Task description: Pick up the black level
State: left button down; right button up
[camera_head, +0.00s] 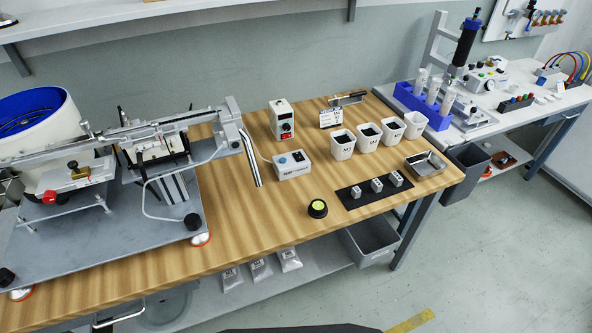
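The black level (317,209) is a small round black puck with a yellow-green centre on its top. It lies flat on the wooden table (262,228), close to the front edge, left of a black mat. Nothing covers it or touches it. Neither my left nor my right gripper shows in the head view.
The black mat (352,203) carries small metal blocks. A bowl feeder with a metal track (110,143) fills the left. Bare wood surrounds the level's left side.

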aim_at(317, 209)
jog(key=z, duration=2.45)
jog(key=i, duration=2.35)
jog(key=u, duration=3.05)
